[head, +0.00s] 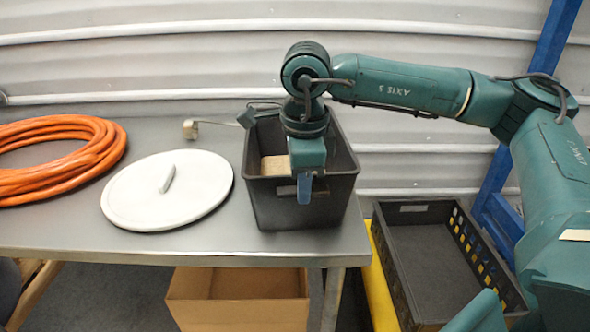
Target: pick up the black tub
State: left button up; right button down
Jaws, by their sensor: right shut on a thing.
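The black tub (258,205) appears to stand upright on the grey metal table (75,228), near its right front corner. Something tan (274,165) shows inside it, partly hidden by my arm. My right gripper (304,188) reaches down over the tub's near side and is shut on its near wall. One finger shows outside that wall; the other is hidden behind it. My left gripper is not in view.
A white round lid (192,198) with a handle lies left of the tub. An orange coiled hose (100,160) lies at far left. A black crate (400,270) stands lower at right. An open cardboard box (238,310) is below the table. A corrugated wall (170,70) stands behind.

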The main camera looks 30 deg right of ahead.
jog(key=shift+r, duration=0.1)
notch_tip(320, 180, up, 10)
dwell(0.5)
